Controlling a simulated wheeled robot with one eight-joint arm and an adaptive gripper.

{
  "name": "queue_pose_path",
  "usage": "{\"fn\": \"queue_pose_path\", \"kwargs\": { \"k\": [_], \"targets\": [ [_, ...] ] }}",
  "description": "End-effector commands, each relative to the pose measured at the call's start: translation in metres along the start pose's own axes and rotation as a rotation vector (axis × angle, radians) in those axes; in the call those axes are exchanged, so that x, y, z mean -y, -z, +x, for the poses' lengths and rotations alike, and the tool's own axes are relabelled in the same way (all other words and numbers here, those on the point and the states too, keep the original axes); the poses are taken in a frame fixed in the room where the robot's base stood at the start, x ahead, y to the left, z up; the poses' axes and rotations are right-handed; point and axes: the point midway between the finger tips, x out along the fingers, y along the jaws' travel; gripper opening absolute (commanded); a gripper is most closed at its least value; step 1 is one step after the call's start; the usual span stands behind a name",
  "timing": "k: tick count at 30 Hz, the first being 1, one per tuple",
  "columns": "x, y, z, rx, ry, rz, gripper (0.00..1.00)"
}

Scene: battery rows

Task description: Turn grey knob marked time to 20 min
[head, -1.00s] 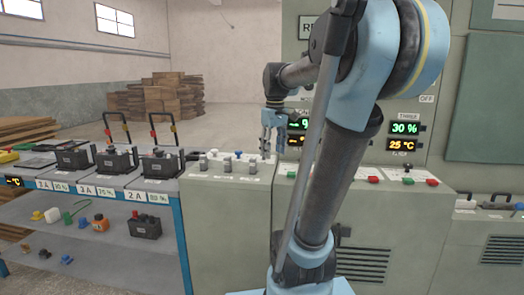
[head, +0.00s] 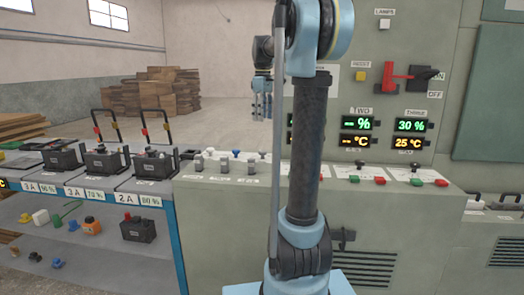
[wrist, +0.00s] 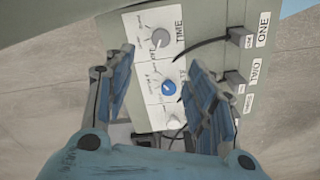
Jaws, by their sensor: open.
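The grey knob marked TIME (wrist: 160,38) sits at the top of a white label strip in the wrist view, with scale marks around it too small to read. A blue knob (wrist: 168,87) is below it, and a paler knob (wrist: 172,121) is lower still. My gripper (wrist: 160,62) is open and empty, its two fingers on either side of the strip in the picture, apart from the knobs. In the head view my gripper (head: 261,97) hangs above and behind the console top; I cannot pick out the TIME knob there for certain.
In the head view, several switches line the console (head: 225,215). A battery shelf (head: 105,190) stands left; a display panel (head: 400,100) with a red lever (head: 398,83) rises right.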

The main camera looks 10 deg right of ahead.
Motion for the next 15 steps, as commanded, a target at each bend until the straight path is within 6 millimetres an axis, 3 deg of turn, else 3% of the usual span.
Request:
{"fn": "queue_pose_path", "kwargs": {
  "k": [15],
  "targets": [
    [0.000,0.000,0.090,0.000,0.000,0.001,0.51]
  ]
}}
